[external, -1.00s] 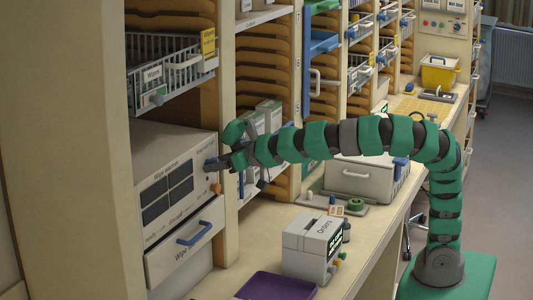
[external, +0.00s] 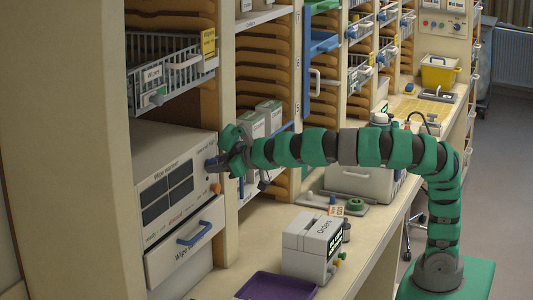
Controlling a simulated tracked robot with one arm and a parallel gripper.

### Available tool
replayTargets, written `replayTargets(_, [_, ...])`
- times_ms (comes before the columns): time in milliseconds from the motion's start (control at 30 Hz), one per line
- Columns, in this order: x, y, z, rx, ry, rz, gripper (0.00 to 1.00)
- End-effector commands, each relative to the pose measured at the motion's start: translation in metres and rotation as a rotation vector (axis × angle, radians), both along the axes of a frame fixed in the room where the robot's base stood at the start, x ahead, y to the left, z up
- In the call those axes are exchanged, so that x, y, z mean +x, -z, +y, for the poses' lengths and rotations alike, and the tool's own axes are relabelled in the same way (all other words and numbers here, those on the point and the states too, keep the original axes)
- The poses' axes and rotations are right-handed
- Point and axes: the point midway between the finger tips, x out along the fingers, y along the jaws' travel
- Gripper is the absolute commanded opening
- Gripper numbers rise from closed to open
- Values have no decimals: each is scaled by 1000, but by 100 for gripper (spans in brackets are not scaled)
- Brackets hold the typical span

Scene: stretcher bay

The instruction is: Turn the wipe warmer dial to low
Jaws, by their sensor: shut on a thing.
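The wipe warmer (external: 165,150) is a beige box with dark window panes, set in the shelving at the left. My gripper (external: 214,163) is at the upper right of its front face. It is shut on the blue-grey dial (external: 208,164) there, which the fingers partly cover. The dial's pointer and its setting marks are too small and hidden to read. An orange knob (external: 215,188) sits just below the gripper on the same face.
A drawer with a blue handle (external: 194,233) is under the warmer. A wire basket (external: 170,77) hangs above it. On the counter stand an Orders printer (external: 311,246), a purple tray (external: 276,287) and a grey case (external: 360,183) behind my arm.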

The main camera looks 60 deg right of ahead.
Motion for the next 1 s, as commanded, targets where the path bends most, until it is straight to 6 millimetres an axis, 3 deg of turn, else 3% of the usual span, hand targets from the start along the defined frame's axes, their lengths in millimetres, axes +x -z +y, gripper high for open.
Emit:
replayTargets(500, [0, 4, 3, -342, 1, 3, 13])
replayTargets(1000, [0, 3, 5, -411, -2, 2, 13])
